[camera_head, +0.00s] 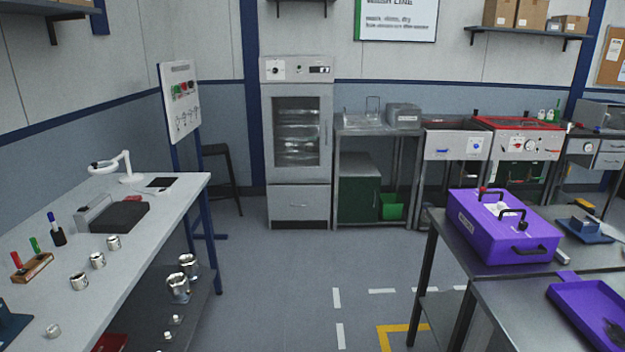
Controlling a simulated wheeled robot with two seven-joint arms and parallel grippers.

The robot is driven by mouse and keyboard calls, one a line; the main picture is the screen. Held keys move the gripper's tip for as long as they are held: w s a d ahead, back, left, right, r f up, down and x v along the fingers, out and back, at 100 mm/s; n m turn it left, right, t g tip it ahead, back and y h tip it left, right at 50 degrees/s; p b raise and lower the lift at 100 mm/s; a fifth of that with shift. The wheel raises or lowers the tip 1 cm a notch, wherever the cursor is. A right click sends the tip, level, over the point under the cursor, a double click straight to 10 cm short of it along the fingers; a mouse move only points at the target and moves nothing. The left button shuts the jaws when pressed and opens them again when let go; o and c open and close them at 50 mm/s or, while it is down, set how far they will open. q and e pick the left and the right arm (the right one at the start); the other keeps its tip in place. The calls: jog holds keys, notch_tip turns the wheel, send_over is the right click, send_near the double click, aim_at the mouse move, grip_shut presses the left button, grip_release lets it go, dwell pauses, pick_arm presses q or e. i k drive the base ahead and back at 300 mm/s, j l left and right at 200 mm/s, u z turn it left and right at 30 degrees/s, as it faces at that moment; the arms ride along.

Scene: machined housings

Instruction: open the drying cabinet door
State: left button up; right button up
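The drying cabinet (299,200) is a tall light-grey unit against the far wall, near the middle of the view. Its door (277,133) is shut and has a glass window (298,115) showing racks inside. A slim vertical handle (326,122) appears to run along the door's right side. A control panel sits above the door and a drawer (299,203) sits below it. Neither of my grippers is in view.
Open floor (270,270) lies before the cabinet. A left bench (150,195) holds metal housings; a right table (440,225) holds a purple case (500,228).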

aim_at(324, 91)
jog(key=i, duration=2.7)
jog(key=i+l+u, duration=0.3)
jog(key=i, duration=0.5)
jog(key=i+l+u, duration=0.25)
jog(key=i+l, duration=0.2)
jog(key=i, duration=0.35)
jog(key=i+l+u, duration=0.3)
jog(key=i+l, duration=0.35)
jog(key=i+l+u, duration=0.2)
jog(key=i+l, duration=0.2)
jog(key=l, duration=0.25)
